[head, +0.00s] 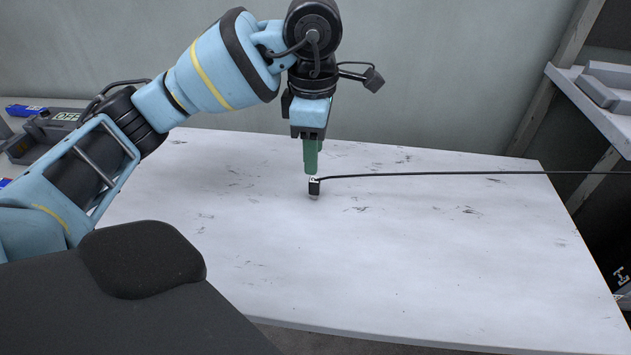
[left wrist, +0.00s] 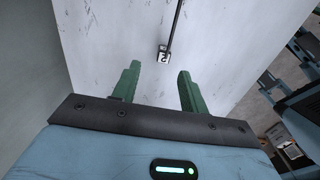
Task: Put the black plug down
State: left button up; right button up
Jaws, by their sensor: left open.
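The black plug (head: 314,187) is at the middle of the white tabletop, upright, with a pale mark on top and a lighter tip below. A black cable runs from it to the right. My left gripper (head: 311,171) points down just above the plug, and its green fingers look apart from it. In the left wrist view the two fingers (left wrist: 159,68) are spread with nothing between them, and the plug (left wrist: 163,57) shows just beyond their tips. Whether the plug's tip touches the table is hard to tell. My right gripper is out of view.
The white table (head: 430,260) is mostly bare, with free room around the plug. The black cable (head: 450,173) crosses its right side. A grey shelf (head: 590,100) stands at the right. Dark equipment with an OFF label (head: 62,118) is at the left.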

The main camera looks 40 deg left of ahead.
aim_at(315, 179)
pick_arm(q)
jog(key=shift+s+d+f, duration=0.1)
jog(key=shift+d+f, duration=0.05)
jog(key=shift+f, duration=1.25)
jog(key=shift+s+d+f, duration=0.1)
jog(key=shift+f, duration=1.3)
grip_shut()
jog(key=shift+r, duration=0.45)
jog(key=r, duration=0.3)
jog(key=shift+d, duration=0.2)
jog(key=s+d, duration=0.3)
jog(key=d, duration=0.4)
jog(key=s+d+r, duration=0.1)
jog(key=s+d, duration=0.2)
jog(key=d, duration=0.4)
jog(key=shift+s, duration=0.25)
